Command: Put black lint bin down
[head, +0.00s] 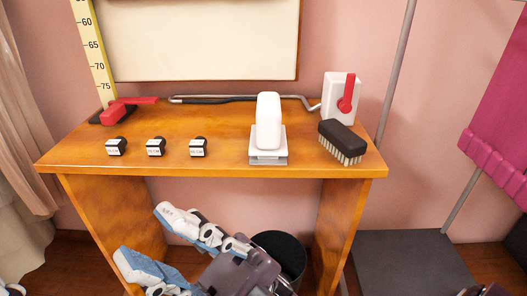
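The black lint bin (291,252) is a dark round bin with an open top, under the table and between its two side panels. It looks upright; its base is hidden, so I cannot see what it rests on. My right gripper (142,232) is in front of the table and to the left of the bin. Its two blue-and-white fingers are spread apart with nothing between them. Its purple-grey body covers the bin's lower left part. A small piece of what may be my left gripper (10,289) shows at the bottom left corner, too cut off to read.
The wooden table (215,165) holds a white dispenser (268,122), a black brush (342,140), three small labelled blocks (155,147) and a red-handled tool (125,108). A dark flat base (410,262) with a pole lies on the floor at right. A curtain hangs at left.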

